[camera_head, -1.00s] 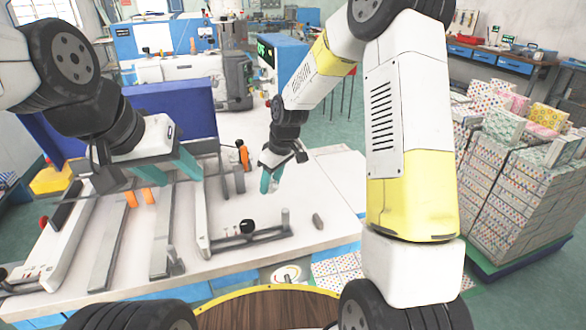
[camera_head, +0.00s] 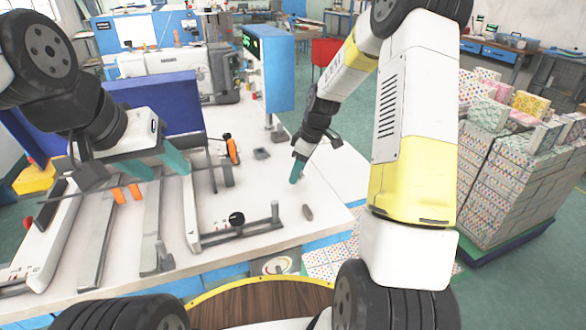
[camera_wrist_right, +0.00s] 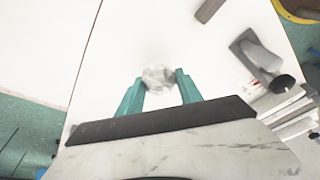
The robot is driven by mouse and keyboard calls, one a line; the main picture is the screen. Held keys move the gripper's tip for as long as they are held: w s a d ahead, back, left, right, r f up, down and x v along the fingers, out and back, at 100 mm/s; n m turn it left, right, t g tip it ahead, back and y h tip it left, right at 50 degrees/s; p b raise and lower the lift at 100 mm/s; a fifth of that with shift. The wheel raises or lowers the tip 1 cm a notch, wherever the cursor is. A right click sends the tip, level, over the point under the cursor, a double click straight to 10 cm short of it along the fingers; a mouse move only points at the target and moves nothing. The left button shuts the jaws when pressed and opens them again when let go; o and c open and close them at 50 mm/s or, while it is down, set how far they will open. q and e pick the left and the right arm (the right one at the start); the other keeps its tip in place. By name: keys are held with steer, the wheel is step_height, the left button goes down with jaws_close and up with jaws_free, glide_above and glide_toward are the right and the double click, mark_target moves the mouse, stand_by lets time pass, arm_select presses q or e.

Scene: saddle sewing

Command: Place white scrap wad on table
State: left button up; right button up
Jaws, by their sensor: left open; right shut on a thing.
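The white scrap wad (camera_wrist_right: 159,78) is a crumpled whitish ball between the teal fingertips of my right gripper (camera_wrist_right: 160,86) in the right wrist view. The right gripper is shut on it, over the white table (camera_wrist_right: 110,50). In the head view my right gripper (camera_head: 296,172) points down above the right part of the table (camera_head: 335,190), and the wad cannot be made out there. The gap between wad and table top is hard to judge. My left gripper (camera_head: 165,165) is open and empty above the metal rails at the left, its teal fingers spread apart.
A blue machine panel (camera_head: 268,68) rises behind. The table's right part is mostly clear.

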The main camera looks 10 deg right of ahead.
mark_target(302, 179)
steer(key=f, duration=0.1)
steer(key=d+f, duration=0.1)
steer(key=f, duration=0.1)
steer(key=shift+d+f, duration=0.1)
steer(key=shift+f, duration=0.25)
steer(key=shift+f, duration=0.1)
steer(key=o, duration=1.3)
